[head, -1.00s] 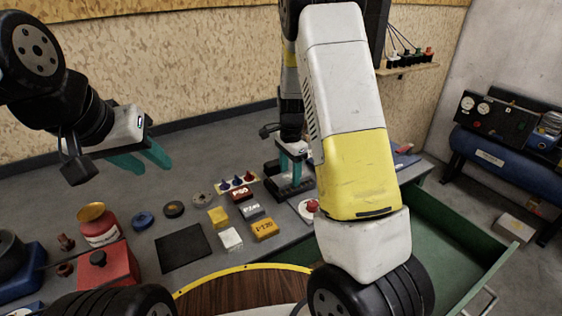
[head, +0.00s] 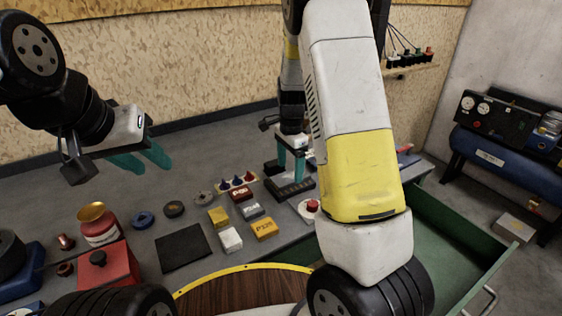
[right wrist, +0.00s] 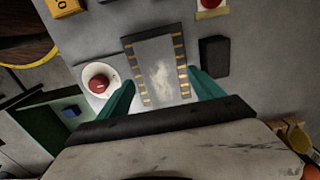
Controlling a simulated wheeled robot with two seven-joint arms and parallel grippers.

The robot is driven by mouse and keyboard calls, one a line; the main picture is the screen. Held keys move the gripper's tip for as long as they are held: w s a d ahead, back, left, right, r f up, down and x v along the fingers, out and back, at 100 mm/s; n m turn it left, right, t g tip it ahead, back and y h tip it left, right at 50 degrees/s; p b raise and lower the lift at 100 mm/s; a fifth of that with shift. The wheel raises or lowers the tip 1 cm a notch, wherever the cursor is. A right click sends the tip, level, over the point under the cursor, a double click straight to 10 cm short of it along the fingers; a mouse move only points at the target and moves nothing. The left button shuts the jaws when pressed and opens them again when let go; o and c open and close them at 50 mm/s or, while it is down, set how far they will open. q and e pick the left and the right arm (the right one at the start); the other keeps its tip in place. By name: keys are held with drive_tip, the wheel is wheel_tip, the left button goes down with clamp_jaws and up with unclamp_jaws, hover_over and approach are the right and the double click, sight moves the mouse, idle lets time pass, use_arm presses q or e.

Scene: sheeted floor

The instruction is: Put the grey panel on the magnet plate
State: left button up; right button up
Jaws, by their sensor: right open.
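The grey panel (right wrist: 158,72) shows in the right wrist view as a worn, pale rectangle. It appears to lie flat on the magnet plate (right wrist: 128,50), whose dark edges with yellow stripes show along both sides of it. In the head view the plate (head: 292,189) sits on the bench below my right gripper (head: 290,173). My right gripper (right wrist: 162,79) is open, its teal fingers apart on either side of the panel. Whether the fingertips touch anything is hard to tell. My left gripper (head: 153,169) is open and empty, above the bench at the left.
A red button on a white base (right wrist: 100,80) and a dark block (right wrist: 214,56) flank the plate. An open green drawer (head: 450,235) is at the right.

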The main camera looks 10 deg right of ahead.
sight(290, 177)
wheel_tip(290, 177, up, 9)
drive_tip(key=s+r+n+t, duration=0.2)
drive_tip(key=s+r+n, duration=0.2)
drive_tip(key=s, duration=0.4)
drive_tip(key=s+a+r+n+t+y, duration=0.1)
drive_tip(key=s+r+n+t, duration=0.1)
drive_tip(key=s+r+n, duration=0.3)
drive_tip(key=s+a+r+n+t+y, duration=0.1)
drive_tip(key=s+r+n, duration=0.3)
drive_tip(key=s, duration=0.7)
drive_tip(key=shift+s+r+n+t, duration=0.15)
drive_tip(key=shift+r+n+t, duration=0.25)
drive_tip(key=shift+n+t, duration=0.3)
drive_tip(key=shift+a, duration=0.1)
drive_tip(key=shift+c, duration=0.5)
